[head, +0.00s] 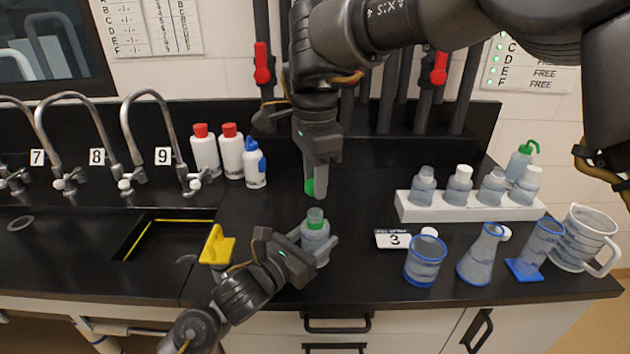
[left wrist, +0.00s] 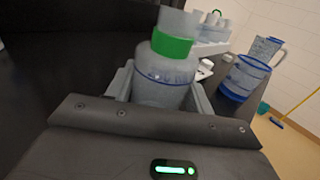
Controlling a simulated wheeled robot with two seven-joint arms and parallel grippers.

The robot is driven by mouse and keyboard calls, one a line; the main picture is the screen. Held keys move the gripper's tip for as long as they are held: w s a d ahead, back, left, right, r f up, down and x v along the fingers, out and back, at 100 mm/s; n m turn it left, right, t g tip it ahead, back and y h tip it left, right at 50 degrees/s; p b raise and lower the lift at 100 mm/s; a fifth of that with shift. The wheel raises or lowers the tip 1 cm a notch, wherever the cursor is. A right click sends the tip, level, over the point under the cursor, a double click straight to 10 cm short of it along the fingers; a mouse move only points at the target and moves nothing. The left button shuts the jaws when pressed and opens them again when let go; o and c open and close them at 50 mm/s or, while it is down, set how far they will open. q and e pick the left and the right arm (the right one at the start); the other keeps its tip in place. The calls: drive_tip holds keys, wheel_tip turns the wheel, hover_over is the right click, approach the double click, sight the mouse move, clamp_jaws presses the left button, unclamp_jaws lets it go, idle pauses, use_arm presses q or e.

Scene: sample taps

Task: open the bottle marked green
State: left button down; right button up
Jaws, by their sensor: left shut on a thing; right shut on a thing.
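The bottle marked green (head: 314,231) stands upright on the black bench, a translucent bottle with a green band around its neck. It also shows in the left wrist view (left wrist: 162,82), where a clear neck rises above the band. My left gripper (head: 320,246) is shut around its body. My right gripper (head: 317,186) is above the bottle, pointing down and shut on a small green piece (head: 309,187) that looks like a cap. A gap separates this piece from the bottle. The fingers hide most of it.
A white rack (head: 470,211) with several bottles stands at the right. A card marked 3 (head: 393,239), a blue-rimmed beaker (head: 426,262), a flask (head: 481,258) and a jug (head: 583,240) stand nearby. Left are a yellow object (head: 217,246), a sink (head: 165,238), taps and red- and blue-capped bottles (head: 230,152).

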use_arm(q)
drive_tip(key=shift+c, duration=2.4)
unclamp_jaws()
drive_tip(key=shift+s+a, duration=0.25)
use_arm(e)
drive_tip(key=shift+f, duration=0.15)
use_arm(q)
drive_tip(key=b+v, duration=0.2)
drive_tip(key=v, duration=0.8)
drive_tip(key=shift+s+a+b, duration=0.15)
drive_tip(key=shift+b, duration=0.15)
use_arm(e)
wheel_tip(320, 180, down, 2)
drive_tip(key=shift+f, duration=0.1)
use_arm(q)
drive_tip(key=shift+s+a, duration=0.3)
drive_tip(key=shift+s, duration=0.1)
use_arm(e)
drive_tip(key=shift+f, duration=0.1)
